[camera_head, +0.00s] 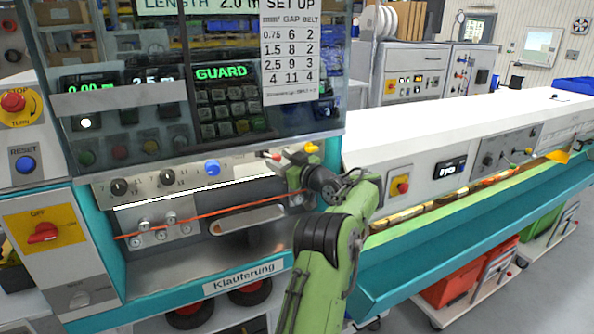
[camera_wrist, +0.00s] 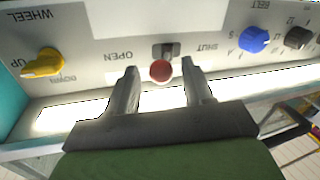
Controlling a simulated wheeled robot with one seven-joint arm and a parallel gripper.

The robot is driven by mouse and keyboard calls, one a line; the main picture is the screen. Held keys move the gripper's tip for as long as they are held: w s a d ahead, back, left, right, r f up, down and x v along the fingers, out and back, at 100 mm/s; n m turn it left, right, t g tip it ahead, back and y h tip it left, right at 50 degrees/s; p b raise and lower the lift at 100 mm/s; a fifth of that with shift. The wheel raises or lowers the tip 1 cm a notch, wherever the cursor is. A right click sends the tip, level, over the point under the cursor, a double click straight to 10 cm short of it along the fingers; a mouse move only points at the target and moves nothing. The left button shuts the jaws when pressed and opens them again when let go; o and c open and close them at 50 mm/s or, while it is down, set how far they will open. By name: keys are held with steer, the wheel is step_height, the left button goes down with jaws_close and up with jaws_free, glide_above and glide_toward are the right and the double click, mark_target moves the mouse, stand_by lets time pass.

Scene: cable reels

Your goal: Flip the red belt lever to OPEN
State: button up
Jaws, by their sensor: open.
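The red belt lever (camera_wrist: 160,71) is a small red ball on a dark slotted mount, between the labels OPEN and SHUT in the wrist view. It also shows in the head view (camera_head: 275,156), on the panel strip under the guard window. My gripper (camera_wrist: 160,78) is open, with one finger on each side of the red ball. Small gaps show between ball and fingers, and I see no contact. In the head view my gripper (camera_head: 291,172) is at the right end of the strip, partly hidden by my wrist. Which way the lever leans is unclear.
A yellow WHEEL knob (camera_wrist: 43,63) sits on the OPEN side. A blue BELT knob (camera_wrist: 254,40) and a dark knob (camera_wrist: 297,37) are on the SHUT side. The guard window (camera_head: 205,125) overhangs the strip. An orange cable (camera_head: 205,212) runs below it.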

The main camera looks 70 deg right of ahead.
steer(key=b+v, duration=0.3)
steer(key=v, duration=1)
steer(key=shift+s+a, duration=0.2)
steer(key=shift+a, duration=0.05)
